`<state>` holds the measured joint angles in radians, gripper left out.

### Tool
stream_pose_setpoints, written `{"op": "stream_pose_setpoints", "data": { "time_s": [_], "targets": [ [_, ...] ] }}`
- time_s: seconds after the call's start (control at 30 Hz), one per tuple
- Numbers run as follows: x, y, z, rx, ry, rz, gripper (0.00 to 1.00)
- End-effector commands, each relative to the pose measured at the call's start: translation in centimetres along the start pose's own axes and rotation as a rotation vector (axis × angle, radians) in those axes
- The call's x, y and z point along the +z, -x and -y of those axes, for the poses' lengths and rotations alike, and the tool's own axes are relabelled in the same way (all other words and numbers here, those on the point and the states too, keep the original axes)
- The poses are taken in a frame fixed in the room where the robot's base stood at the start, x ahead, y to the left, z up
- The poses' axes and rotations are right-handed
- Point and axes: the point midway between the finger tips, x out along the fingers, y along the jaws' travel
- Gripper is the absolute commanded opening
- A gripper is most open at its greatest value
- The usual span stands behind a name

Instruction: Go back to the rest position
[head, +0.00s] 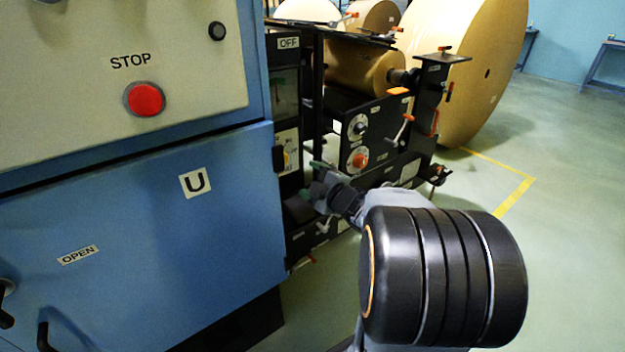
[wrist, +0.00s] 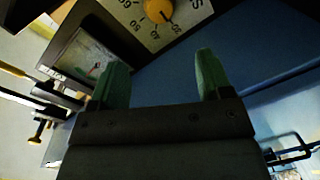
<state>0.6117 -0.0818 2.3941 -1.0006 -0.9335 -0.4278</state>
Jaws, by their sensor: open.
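My gripper (head: 322,187) is beyond my dark arm joint in the head view, close in front of the black machine's lower panels, just right of the blue cabinet. In the wrist view my gripper (wrist: 156,82) shows two green fingers set wide apart, with nothing between them. Past the fingertips is a pale dial plate with a yellow knob (wrist: 158,10); the fingers look apart from it, though the exact gap is hard to tell.
The blue cabinet (head: 130,235) with a red STOP button (head: 145,99) fills the left. The black machine (head: 375,125) has knobs and orange-handled levers jutting right. A large kraft roll (head: 485,75) stands behind. Open floor (head: 560,200) lies right, with a yellow line.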

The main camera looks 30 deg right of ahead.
Motion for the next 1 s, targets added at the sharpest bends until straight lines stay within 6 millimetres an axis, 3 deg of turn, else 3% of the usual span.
{"op": "stream_pose_setpoints", "data": {
  "time_s": [0.27, 0.37, 0.47, 0.7, 1.0],
  "targets": [
    [-0.1, 0.0, -0.1, 0.0, -0.001, 0.002, 0.72],
    [-0.7, 0.0, -1.3, 0.0, -0.014, 0.026, 0.72],
    [-2.0, 0.0, -3.9, -0.002, -0.054, 0.091, 0.72],
    [-7.0, 1.6, -11.7, -0.031, -0.283, 0.377, 0.72],
    [-14.9, 6.8, -17.1, -0.168, -0.659, 0.723, 0.72]
  ]
}}
